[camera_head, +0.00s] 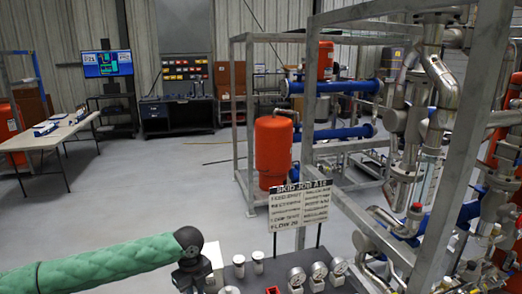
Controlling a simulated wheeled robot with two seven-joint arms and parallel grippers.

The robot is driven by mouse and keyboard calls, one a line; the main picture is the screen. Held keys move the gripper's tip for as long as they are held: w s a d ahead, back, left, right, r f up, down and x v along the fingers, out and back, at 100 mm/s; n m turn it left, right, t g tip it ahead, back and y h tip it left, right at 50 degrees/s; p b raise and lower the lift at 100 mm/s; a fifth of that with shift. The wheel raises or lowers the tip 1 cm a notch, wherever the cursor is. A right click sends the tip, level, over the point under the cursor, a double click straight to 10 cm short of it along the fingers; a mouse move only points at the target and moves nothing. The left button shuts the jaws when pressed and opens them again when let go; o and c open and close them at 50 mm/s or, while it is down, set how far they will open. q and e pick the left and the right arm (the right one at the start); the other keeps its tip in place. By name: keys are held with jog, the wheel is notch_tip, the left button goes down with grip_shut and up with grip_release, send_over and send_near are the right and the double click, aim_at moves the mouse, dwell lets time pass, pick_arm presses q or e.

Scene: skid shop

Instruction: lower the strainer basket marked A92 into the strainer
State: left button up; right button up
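I cannot make out a strainer basket marked A92 or pick out the strainer; no A92 marking is readable. My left arm, in a green sleeve, comes in from the lower left and ends in a dark wrist joint. A dark part below it, perhaps my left gripper (187,277), is at the bottom edge beside a dark-topped surface (250,272). Its fingers cannot be made out, so I cannot tell whether it is open or holds anything. My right gripper is not in view.
The surface holds white-capped fittings (258,260), several gauges (318,271) and a small red part (272,290). Behind it stands a sign (299,204). A grey-framed pipe skid (468,150) fills the right. A red tank (273,152) stands behind. Floor (150,190) at left is clear.

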pick_arm(q)
jog(key=shift+r+p, duration=1.95)
jog(key=shift+r, duration=0.05)
